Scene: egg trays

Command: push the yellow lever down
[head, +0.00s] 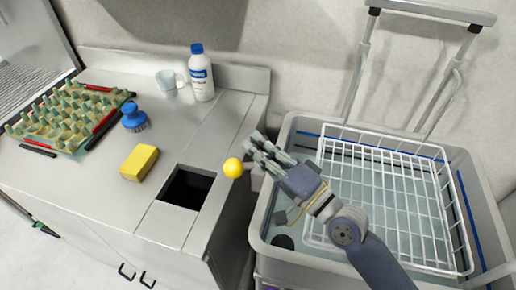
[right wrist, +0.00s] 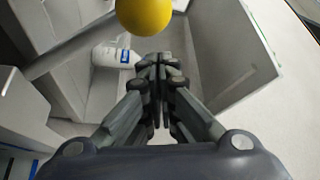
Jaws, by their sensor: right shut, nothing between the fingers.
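The lever's yellow round knob (head: 233,168) shows in the head view at the right edge of the counter, beside the square dark opening. My right gripper (head: 255,142) is shut and empty, just right of the knob and over the gap between counter and tub. In the right wrist view the yellow knob (right wrist: 145,14) is at the top, beyond the shut fingertips (right wrist: 158,62). I cannot tell whether they touch. My left gripper is not in view.
A yellow sponge (head: 139,163), blue brush (head: 134,118), white bottle (head: 201,75), mug (head: 168,84) and egg tray (head: 60,140) are on the counter (head: 100,185). A grey tub (head: 262,215) with a white wire basket (head: 465,235) stands right.

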